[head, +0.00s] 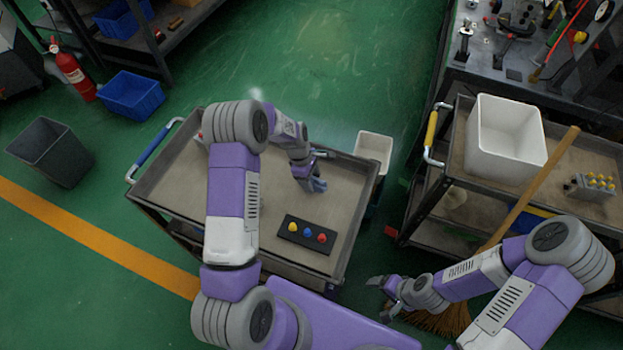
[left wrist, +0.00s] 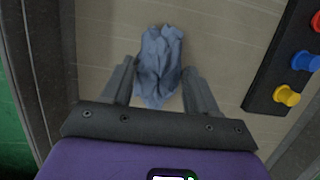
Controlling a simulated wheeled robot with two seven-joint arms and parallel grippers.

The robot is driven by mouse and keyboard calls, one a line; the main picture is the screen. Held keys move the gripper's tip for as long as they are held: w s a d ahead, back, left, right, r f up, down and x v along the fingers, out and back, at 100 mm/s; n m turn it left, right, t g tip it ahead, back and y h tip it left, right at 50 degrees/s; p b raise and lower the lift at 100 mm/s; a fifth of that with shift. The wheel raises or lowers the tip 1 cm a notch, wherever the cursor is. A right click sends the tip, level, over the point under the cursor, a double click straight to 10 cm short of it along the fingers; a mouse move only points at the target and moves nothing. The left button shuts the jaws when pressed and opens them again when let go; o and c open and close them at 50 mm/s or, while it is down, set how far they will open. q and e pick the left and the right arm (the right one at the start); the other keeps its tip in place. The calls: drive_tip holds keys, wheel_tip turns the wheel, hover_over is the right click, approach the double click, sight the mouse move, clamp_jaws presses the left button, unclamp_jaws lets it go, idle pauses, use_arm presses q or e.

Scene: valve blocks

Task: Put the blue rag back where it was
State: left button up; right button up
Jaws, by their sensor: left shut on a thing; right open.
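The blue rag (left wrist: 160,52) is crumpled and lies between the fingers of my left gripper (left wrist: 158,76) in the left wrist view. A small part of the rag (head: 319,186) shows at the gripper's tip in the head view. My left gripper (head: 310,178) is shut on the rag over the cart top (head: 270,190). I cannot tell whether the rag touches the surface. My right gripper (head: 383,294) is open and empty, low beside the cart's front right corner.
A black block (head: 306,235) with yellow, blue and red knobs sits at the cart's front. A white bin (head: 374,150) stands beside the cart's right edge. A second cart at right holds a white tub (head: 505,140) and a valve block (head: 592,186); a broom (head: 530,185) leans there.

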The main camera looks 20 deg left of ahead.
use_arm(q)
drive_tip(key=shift+f, duration=0.15)
drive_tip(key=o, duration=1)
drive_tip(key=shift+r, duration=0.3)
drive_tip(key=p+v, duration=0.2)
drive_tip(key=v, duration=0.9)
drive_tip(key=shift+a+r, duration=0.2)
drive_tip(key=shift+r, duration=0.15)
